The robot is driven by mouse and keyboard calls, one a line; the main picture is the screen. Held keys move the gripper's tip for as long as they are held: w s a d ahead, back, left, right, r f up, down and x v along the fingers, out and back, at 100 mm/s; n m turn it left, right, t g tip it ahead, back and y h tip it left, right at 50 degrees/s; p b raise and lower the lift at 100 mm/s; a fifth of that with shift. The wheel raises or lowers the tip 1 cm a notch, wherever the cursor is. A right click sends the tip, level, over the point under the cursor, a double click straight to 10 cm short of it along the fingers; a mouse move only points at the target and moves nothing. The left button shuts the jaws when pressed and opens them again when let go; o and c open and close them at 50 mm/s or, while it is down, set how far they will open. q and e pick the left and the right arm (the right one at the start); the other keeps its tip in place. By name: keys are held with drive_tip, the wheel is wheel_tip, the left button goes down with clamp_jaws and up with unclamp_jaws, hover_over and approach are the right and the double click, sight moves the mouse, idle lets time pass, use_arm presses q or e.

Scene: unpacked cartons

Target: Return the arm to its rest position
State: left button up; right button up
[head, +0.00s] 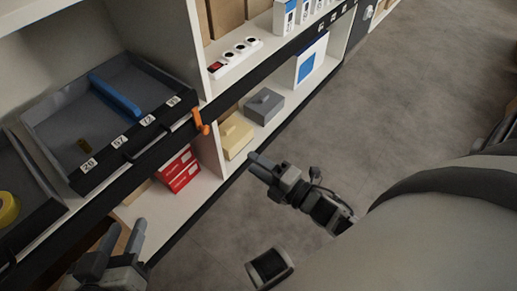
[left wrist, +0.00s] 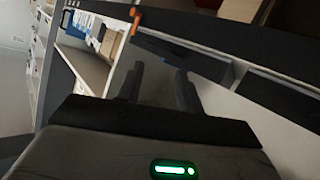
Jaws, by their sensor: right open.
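My left gripper (head: 123,236) is low at the left of the head view, in front of the shelf's lower edge. Its two fingers stand apart with nothing between them. In the left wrist view its dark fingers (left wrist: 158,82) are also apart, pointing toward the shelving. My right gripper (head: 258,165) is near the middle of the head view, by the front edge of the lower shelf. It is open, and I see nothing held in it. Part of my right arm lies behind it, over the floor.
A grey tray (head: 50,130) on the shelf holds a blue object (head: 115,95). An orange clip (head: 201,122) sticks out from the shelf edge. Red-and-white boxes (head: 180,168), a yellow box (head: 235,136) and a grey box (head: 264,106) stand below. The grey floor (head: 400,90) at right is clear.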

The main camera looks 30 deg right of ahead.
use_arm(q)
drive_tip(key=shift+w+r, duration=0.25)
drive_tip(key=shift+r, duration=0.05)
